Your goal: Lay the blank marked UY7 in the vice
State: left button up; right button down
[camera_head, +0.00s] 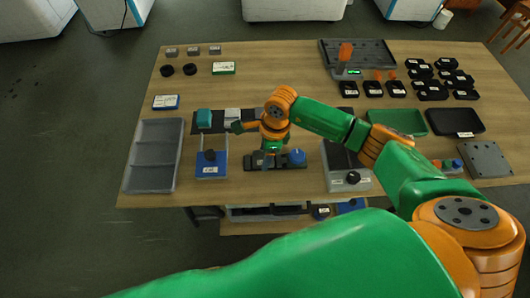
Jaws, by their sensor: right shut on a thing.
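My right gripper (270,155) reaches down over the middle of the table. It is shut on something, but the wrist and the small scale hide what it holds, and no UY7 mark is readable. Just under it sits a dark fixture with a blue knob (297,156), which looks like the vice; I cannot tell whether the gripper or its load touches it. Several small grey labelled blocks (193,51) stand at the back left; their marks are too small to read. My left gripper is not in view.
A grey compartment tray (154,157) stands at the left edge. A blue-fronted unit (211,165) and a grey box with a black knob (350,180) flank the fixture. Green (398,121) and black (454,122) trays lie at right. The back middle of the table is clear.

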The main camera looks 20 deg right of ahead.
jog(key=shift+f+b, duration=0.5)
dwell(0.3)
jog(key=shift+c, duration=0.2)
grip_release()
jog(key=shift+o, duration=0.2)
jog(key=shift+r, duration=0.15)
jog(key=shift+r+p, duration=2.75)
jog(key=shift+r, duration=0.75)
jog(key=shift+f, duration=0.1)
